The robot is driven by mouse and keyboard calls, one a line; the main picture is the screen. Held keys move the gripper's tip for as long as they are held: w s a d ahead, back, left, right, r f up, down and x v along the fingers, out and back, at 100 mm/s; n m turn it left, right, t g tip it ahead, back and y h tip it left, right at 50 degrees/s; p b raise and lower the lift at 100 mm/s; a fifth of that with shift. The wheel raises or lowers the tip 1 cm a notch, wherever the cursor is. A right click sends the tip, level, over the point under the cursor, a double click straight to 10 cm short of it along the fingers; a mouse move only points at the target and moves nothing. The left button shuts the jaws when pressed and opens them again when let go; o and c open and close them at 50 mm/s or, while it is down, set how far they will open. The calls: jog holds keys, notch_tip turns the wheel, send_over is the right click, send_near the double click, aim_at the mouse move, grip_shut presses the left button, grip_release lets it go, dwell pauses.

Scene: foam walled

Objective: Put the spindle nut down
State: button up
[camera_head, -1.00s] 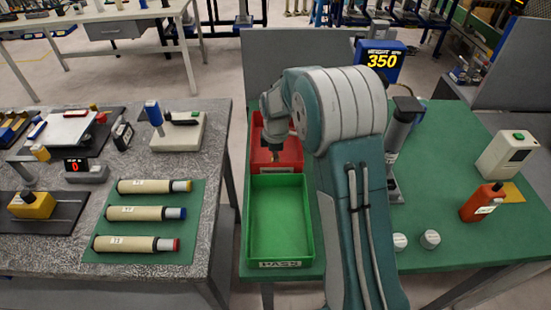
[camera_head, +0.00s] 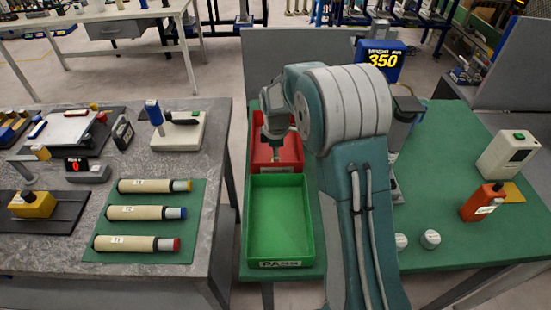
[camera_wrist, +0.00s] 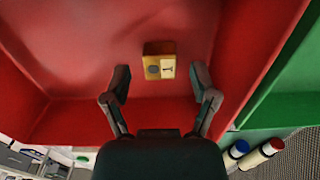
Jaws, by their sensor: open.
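The spindle nut (camera_wrist: 159,67) is a small yellow block with a round dark mark and a white label. In the wrist view it lies on the floor of the red bin (camera_wrist: 110,40), a little beyond my fingertips. My gripper (camera_wrist: 160,80) is open, its two fingers spread apart on either side below the nut, with nothing between them. In the head view my gripper (camera_head: 275,145) hangs over the red bin (camera_head: 290,155), and the nut cannot be made out there.
An empty green bin (camera_head: 308,235) labelled PASS stands in front of the red bin. A grey height gauge (camera_head: 402,125) stands right of my arm. Two round grey weights (camera_head: 430,239) and a red-orange device (camera_head: 483,203) are on the green table. Labelled rollers (camera_head: 140,213) lie on the left bench.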

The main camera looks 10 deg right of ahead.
jog(key=s+r+m+t, duration=0.1)
jog(key=s+r+m, duration=0.15)
jog(key=r, duration=0.65)
jog(key=s+r+m, duration=0.1)
jog(key=s+r, duration=0.3)
jog(key=r, duration=0.4)
jog(key=s+r+m+t, duration=0.1)
jog(key=s+m, duration=0.5)
jog(key=s, duration=0.6)
jog(key=s+d+r+m+t, duration=0.1)
jog(key=s+m, duration=0.5)
jog(key=s, duration=0.6)
jog(key=shift+d+r+t, duration=0.15)
jog(key=shift+r+t, duration=0.35)
jog(key=shift+t, duration=0.8)
